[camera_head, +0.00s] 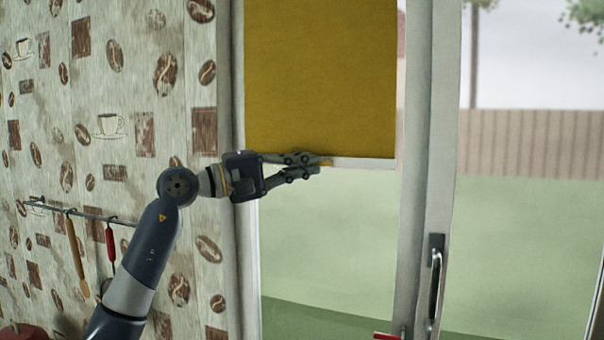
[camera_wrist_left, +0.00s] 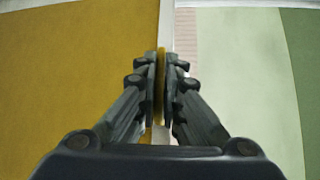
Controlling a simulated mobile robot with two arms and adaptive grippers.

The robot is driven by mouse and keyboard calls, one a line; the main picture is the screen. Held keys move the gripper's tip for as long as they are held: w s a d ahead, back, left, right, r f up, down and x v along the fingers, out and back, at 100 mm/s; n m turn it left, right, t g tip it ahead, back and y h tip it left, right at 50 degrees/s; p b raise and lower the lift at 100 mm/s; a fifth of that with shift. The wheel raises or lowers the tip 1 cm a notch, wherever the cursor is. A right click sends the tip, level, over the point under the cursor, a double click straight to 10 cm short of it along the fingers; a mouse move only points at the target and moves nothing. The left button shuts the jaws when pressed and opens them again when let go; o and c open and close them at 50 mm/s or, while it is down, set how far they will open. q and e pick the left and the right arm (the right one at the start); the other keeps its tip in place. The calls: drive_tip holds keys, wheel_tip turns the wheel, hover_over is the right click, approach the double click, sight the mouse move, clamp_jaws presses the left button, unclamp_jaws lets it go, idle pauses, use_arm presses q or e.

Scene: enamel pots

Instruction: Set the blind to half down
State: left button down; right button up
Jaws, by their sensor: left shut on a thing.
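The mustard-yellow blind (camera_head: 320,75) hangs in the upper part of the window beside the door, with a pale bar (camera_head: 372,163) along its lower edge. My left gripper (camera_head: 322,166) is at that lower edge, near its middle, and is shut on a small yellow tab. In the left wrist view the fingers (camera_wrist_left: 161,85) close on the thin yellow tab (camera_wrist_left: 160,75), with the blind (camera_wrist_left: 75,80) on the left and clear glass on the right. My right gripper is in neither view.
A white door frame with a dark handle (camera_head: 436,285) stands to the right of the window. On the left, a patterned wall carries a rail (camera_head: 90,215) with hanging utensils. A small red thing (camera_head: 386,336) shows at the bottom edge.

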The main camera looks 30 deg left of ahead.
use_arm(q)
drive_tip(key=shift+r, duration=0.65)
drive_tip(key=c, duration=1.7)
unclamp_jaws()
drive_tip(key=shift+f, duration=0.1)
drive_tip(key=v, duration=1.2)
